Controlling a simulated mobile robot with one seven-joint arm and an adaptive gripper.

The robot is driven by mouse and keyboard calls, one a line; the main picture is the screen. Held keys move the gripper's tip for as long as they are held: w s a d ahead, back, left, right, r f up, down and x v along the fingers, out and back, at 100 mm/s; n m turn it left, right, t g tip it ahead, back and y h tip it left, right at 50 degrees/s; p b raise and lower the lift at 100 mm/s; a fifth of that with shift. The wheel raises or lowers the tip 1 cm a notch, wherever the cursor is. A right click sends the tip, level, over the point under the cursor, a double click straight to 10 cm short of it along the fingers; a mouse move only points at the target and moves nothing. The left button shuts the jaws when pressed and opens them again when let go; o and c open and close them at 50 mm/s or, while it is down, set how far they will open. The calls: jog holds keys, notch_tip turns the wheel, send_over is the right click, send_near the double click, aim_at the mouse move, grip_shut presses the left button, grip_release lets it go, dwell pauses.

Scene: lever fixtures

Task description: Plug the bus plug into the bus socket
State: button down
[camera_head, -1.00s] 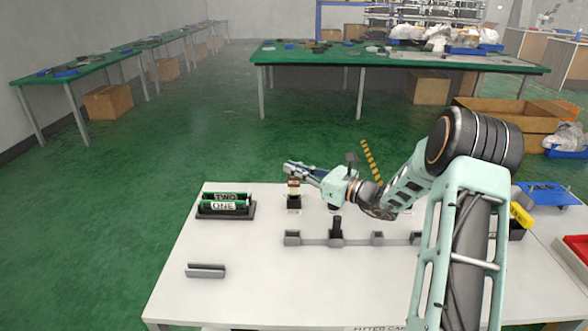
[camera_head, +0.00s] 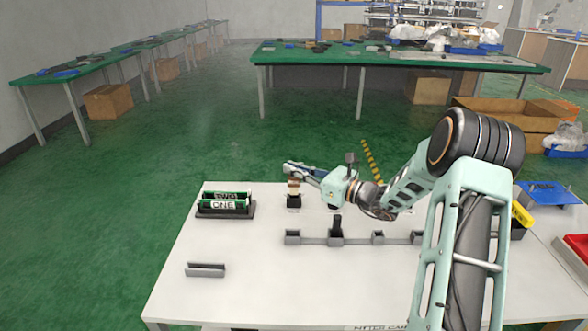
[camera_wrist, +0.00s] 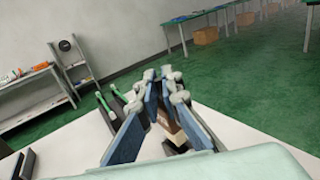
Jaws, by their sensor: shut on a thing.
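My gripper (camera_head: 293,172) is at the back of the white table, above a small black block that looks like the bus socket (camera_head: 293,203). Its fingers are shut on a small brown and pale block, seemingly the bus plug (camera_head: 293,187). In the wrist view, the brown plug (camera_wrist: 165,122) shows between the blue finger pads of my gripper (camera_wrist: 168,92). The plug is directly over the black block in the head view. I cannot tell whether it is seated in it or just above it. The fingers hide its upper part.
Green cylinders (camera_head: 224,206), one marked ONE, lie in a black holder left of my gripper. A grey rail (camera_head: 357,241) with several brackets and a black upright post (camera_head: 337,226) stands in front. A grey channel (camera_head: 205,270) lies front left. The front middle is clear.

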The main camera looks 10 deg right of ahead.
aim_at(294, 186)
jog(key=shift+f+b, duration=1.2)
jog(key=shift+f, duration=0.75)
jog(key=c, duration=2)
grip_release()
jog(key=shift+c, duration=0.2)
jog(key=v, duration=1.2)
jog(key=shift+d, duration=0.1)
